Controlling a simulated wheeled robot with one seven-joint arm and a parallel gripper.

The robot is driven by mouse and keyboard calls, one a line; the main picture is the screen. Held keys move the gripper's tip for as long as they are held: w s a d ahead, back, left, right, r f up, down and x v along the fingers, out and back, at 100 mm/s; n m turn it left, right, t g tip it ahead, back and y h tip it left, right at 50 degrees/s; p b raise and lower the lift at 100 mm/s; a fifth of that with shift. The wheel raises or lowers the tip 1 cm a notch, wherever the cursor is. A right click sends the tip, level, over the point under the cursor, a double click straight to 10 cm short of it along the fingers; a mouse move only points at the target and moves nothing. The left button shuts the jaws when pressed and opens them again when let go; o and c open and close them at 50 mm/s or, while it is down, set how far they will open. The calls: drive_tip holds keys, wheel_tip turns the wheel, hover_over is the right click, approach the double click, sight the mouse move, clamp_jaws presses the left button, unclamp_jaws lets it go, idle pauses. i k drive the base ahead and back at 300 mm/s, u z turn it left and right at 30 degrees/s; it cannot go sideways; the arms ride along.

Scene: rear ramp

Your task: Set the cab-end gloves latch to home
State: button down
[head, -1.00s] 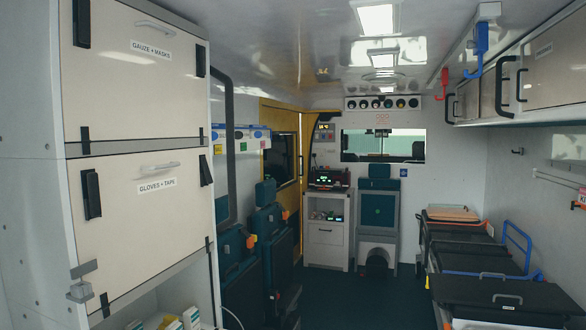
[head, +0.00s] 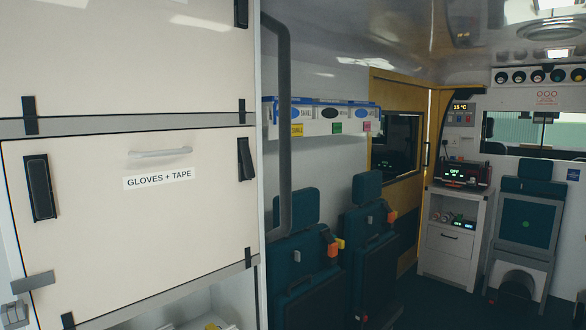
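The gloves and tape locker door (head: 130,230) is a cream panel at the left of the head view, with a grey handle (head: 160,153) and a "GLOVES + TAPE" label (head: 157,182). It looks shut. The latch at its right edge, the end nearer the far bulkhead, is a black bar (head: 245,159). It sits tilted, its top leaning left and its lower end to the right. The latch at the door's left edge (head: 39,187) is a larger-looking black bar, close to upright. My gripper is not in view.
Above is another cream locker door (head: 130,55) with a black latch (head: 241,13) standing upright. Teal seats (head: 292,260) and a dark vertical pipe (head: 284,130) stand right of the locker. An open shelf (head: 190,308) lies below. Floor shows at the lower right.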

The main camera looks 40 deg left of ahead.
sight(248, 167)
drive_tip(key=u, duration=0.8)
drive_tip(key=i, duration=0.8)
drive_tip(key=u, duration=1.25)
drive_tip(key=i, duration=0.2)
drive_tip(key=u, duration=0.05)
